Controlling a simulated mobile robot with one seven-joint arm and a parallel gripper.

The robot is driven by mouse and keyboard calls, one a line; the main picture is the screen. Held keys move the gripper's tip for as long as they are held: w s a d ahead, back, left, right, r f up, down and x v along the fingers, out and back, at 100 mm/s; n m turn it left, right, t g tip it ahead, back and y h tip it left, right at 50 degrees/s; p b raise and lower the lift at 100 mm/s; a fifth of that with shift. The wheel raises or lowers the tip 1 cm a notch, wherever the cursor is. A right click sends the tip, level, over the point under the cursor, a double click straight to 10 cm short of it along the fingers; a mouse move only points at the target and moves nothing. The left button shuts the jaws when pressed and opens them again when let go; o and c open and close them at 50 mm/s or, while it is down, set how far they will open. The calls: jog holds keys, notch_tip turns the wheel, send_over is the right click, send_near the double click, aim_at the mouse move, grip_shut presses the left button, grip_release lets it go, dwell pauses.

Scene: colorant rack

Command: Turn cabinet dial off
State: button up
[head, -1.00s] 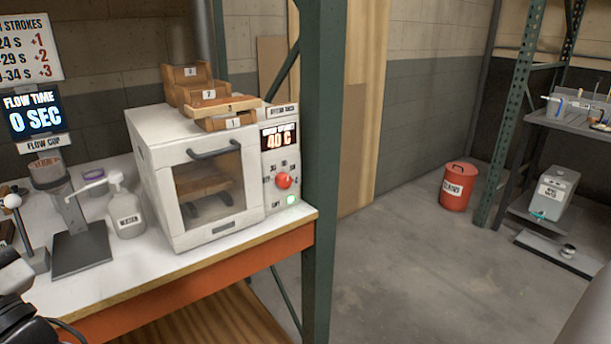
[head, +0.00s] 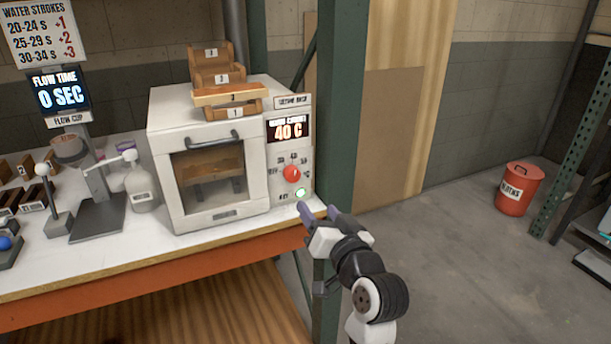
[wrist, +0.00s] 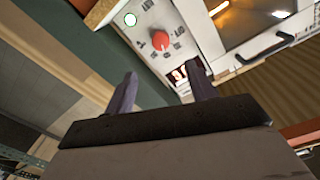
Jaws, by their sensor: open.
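The white cabinet (head: 220,198) stands on the bench with its windowed door shut. On its right-hand panel is the red dial (head: 292,173), with printed marks around it and a display above reading 40 C. A green light (head: 301,193) glows below the dial. My gripper (head: 318,211) is in front of the bench's right end, below and right of the dial, and touches nothing that I can see. In the wrist view, my gripper (wrist: 160,90) has its two fingers spread apart and empty, and the red dial (wrist: 160,40) lies beyond them.
Several numbered wooden trays (head: 225,95) are stacked on the cabinet. A green rack post (head: 341,130) stands just right of the cabinet, close to my arm. A white bottle (head: 141,190) and a flow cup stand are on the left. A red bin (head: 518,190) stands on the floor at right.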

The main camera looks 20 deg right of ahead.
aim_at(294, 177)
jog(key=w+p, duration=0.3)
jog(key=w, duration=1)
jog(key=shift+w+a, duration=0.15)
jog(key=shift+w, duration=0.2)
jog(key=c, duration=1)
